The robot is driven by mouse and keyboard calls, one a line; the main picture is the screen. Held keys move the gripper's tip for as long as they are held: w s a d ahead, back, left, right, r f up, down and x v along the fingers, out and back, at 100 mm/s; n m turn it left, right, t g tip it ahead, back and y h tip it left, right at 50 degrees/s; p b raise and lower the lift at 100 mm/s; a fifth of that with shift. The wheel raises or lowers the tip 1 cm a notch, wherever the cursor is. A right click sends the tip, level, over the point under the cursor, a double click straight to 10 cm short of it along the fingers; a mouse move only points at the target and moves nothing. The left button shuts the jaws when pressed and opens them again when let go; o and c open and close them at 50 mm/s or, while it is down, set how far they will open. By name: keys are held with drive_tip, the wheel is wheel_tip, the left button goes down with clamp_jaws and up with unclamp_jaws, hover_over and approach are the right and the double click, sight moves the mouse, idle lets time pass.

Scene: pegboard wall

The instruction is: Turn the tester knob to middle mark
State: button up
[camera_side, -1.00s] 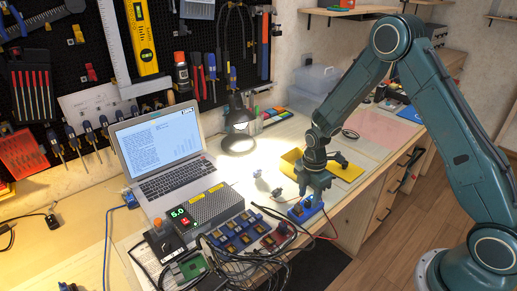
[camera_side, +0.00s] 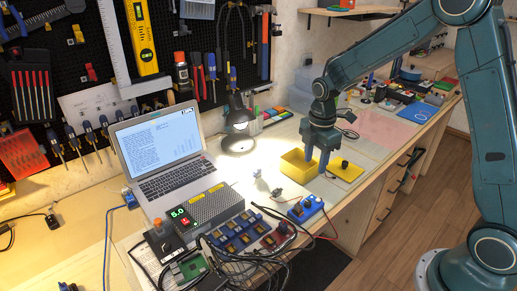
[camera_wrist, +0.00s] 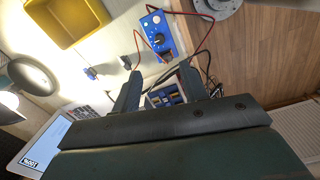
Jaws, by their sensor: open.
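The tester is a small blue box (camera_side: 305,208) near the front edge of the bench, with a dark knob on its top face. In the wrist view the blue tester (camera_wrist: 165,48) shows at the top centre, its black knob (camera_wrist: 157,40) uncovered and red and black leads running off it. The knob's pointer and the marks are too small to read surely. My gripper (camera_side: 325,166) is open and empty, above and behind the tester, beside the yellow bin. In the wrist view my gripper (camera_wrist: 160,90) has its fingers apart, clear of the tester.
The power supply (camera_side: 200,210), blue component tray (camera_side: 235,235) and loose cables crowd the left. A lamp (camera_side: 238,125) and laptop (camera_side: 160,150) stand behind.

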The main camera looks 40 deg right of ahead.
drive_tip(key=s+a+r+m+t, duration=0.2)
drive_tip(key=s+a+r+m, duration=0.1)
drive_tip(key=s+r+m, duration=0.4)
drive_tip(key=shift+s+r+t, duration=0.3)
drive_tip(key=shift+s+r, duration=1.25)
drive_tip(key=shift+r, duration=1.75)
drive_tip(key=shift+a+m, duration=0.15)
drive_tip(key=shift+m, duration=0.15)
drive_tip(key=s+a+r+m+t, duration=0.1)
drive_tip(key=s+r+m, duration=0.1)
drive_tip(key=s+m, duration=0.2)
drive_tip(key=s+a+r+m+t, duration=0.1)
drive_tip(key=s+m, duration=0.3)
drive_tip(key=s, duration=0.5)
drive_tip(key=shift+s+r+t, duration=0.35)
drive_tip(key=shift+r+t, duration=0.05)
drive_tip(key=shift+r, duration=0.15)
